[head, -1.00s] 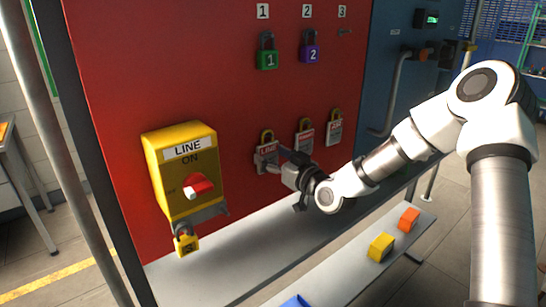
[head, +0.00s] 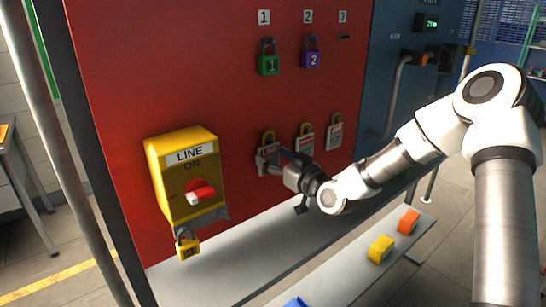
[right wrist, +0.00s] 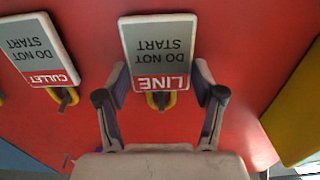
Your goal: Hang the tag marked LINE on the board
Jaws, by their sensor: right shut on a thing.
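The LINE tag (right wrist: 158,55), grey with a red band and a yellow loop, is upside down in the right wrist view. In the head view the LINE tag (head: 268,158) is the leftmost of three tags on the red board (head: 180,85). My right gripper (head: 281,160) is shut on this tag, with the two fingers (right wrist: 160,90) at its left and right edges. The yellow loop (right wrist: 161,100) shows between the fingers. My left gripper is not in view.
The CULLET tag (right wrist: 40,50) is beside the LINE tag. A yellow LINE switch box (head: 185,180) stands out at the left, with a yellow padlock (head: 187,247) below. Green (head: 268,64) and purple (head: 310,58) padlocks hang above. A shelf (head: 345,285) holds yellow and orange blocks.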

